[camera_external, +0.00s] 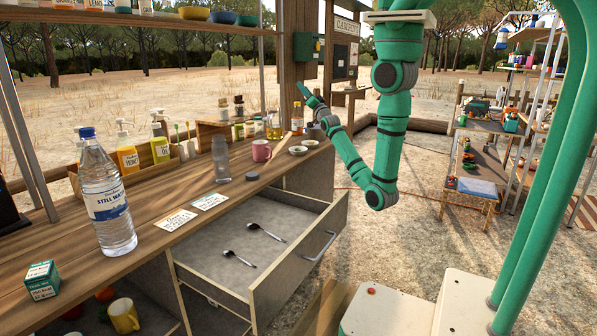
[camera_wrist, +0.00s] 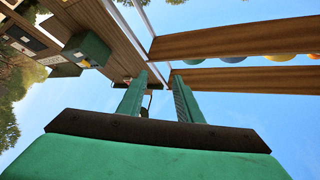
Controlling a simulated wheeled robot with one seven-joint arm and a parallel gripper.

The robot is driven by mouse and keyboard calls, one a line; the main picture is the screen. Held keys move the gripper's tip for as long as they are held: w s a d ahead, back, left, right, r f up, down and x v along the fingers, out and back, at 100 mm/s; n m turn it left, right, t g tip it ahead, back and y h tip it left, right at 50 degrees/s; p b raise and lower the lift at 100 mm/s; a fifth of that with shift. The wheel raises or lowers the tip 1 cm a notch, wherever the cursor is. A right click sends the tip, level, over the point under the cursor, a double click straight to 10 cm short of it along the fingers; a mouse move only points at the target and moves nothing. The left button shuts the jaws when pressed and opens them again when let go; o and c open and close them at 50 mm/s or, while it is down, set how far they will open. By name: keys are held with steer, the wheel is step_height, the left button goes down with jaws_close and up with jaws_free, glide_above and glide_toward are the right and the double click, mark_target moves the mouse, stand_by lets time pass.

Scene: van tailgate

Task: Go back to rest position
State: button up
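My green arm is folded, its forearm rising up and to the left. My gripper (camera_external: 301,87) is raised above the far right end of the wooden counter, touching nothing. In the wrist view my gripper (camera_wrist: 159,85) shows two green fingers apart with nothing held between them. The wrist view looks up at shelf boards and sky. In the external view the drawer (camera_external: 290,228) stands open, with two spoons (camera_external: 267,232) lying in it.
The open drawer juts out below my forearm. A wooden post (camera_external: 297,50) stands behind my gripper.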

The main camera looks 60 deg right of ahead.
steer(key=s+a+f+n+g+y, duration=0.1)
steer(key=s+a+f+n+y, duration=0.4)
steer(key=a+f, duration=0.4)
steer(key=s+a+f+n+g+y, duration=0.1)
steer(key=s+a+f+n+y, duration=0.2)
steer(key=s+a+f, duration=0.6)
steer(key=s+a+f+n+g+y, duration=0.1)
steer(key=s+a+f, duration=0.3)
steer(key=s, duration=0.4)
steer(key=s+a+f+n+g+y, duration=0.2)
steer(key=s+f, duration=0.3)
steer(key=s, duration=0.3)
steer(key=shift+s+a+f+n+g, duration=0.3)
steer(key=shift+a+n+g, duration=0.2)
steer(key=shift+a+n, duration=0.3)
